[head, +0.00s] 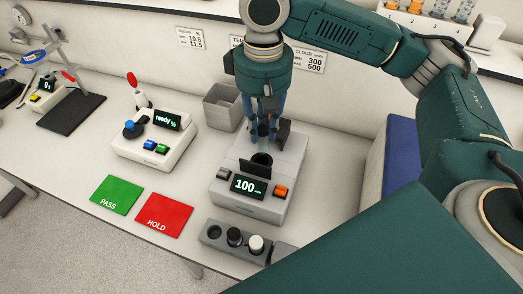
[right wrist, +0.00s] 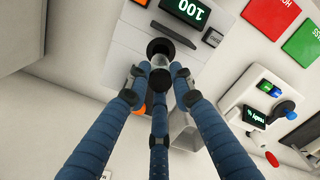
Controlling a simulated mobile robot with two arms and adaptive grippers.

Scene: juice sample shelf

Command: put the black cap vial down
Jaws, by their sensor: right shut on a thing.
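My right gripper (head: 264,137) points down over the grey meter (head: 262,205), close above its round dark well (head: 262,160). Its blue fingers are closed around a small, partly clear vial (right wrist: 160,61), which also shows at the well's mouth in the right wrist view. A black cap (head: 234,236) shows in the grey rack (head: 222,247) in front of the meter. My left gripper is not in view.
The rack also holds a white cap (head: 256,243) and has an open slot at its left. The green PASS mat (head: 117,194) and red HOLD mat (head: 164,213) are bare. A white device (head: 154,146) and a grey bin (head: 222,106) stand left of the meter.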

